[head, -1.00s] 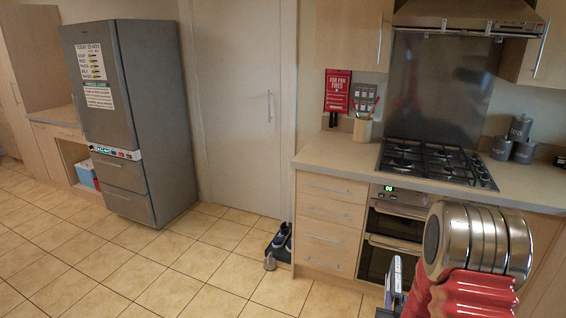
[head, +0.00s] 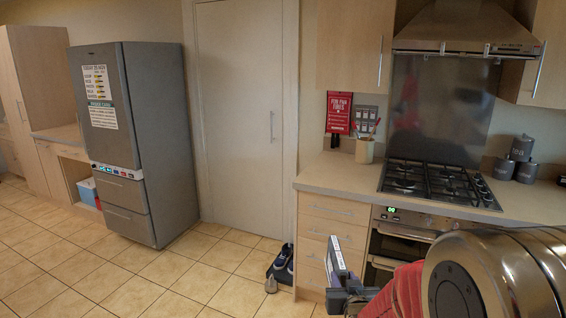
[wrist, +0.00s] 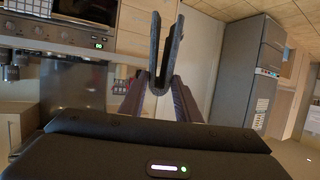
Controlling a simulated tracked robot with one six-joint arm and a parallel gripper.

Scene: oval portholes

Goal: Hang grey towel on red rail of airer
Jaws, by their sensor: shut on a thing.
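In the wrist view, my gripper (wrist: 160,88) is shut on a narrow dark grey piece, which looks like the folded grey towel (wrist: 176,42). It extends from the fingertips in two strips with a gap between them. In the head view, part of my gripper (head: 343,285) shows at the lower middle, in front of the drawers. No airer or red rail is in view.
A grey fridge (head: 125,140) stands at the left beside a closed door (head: 240,120). A counter (head: 330,180) with a hob (head: 440,183) and oven is at the right. The tiled floor (head: 190,270) at the left and middle is clear.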

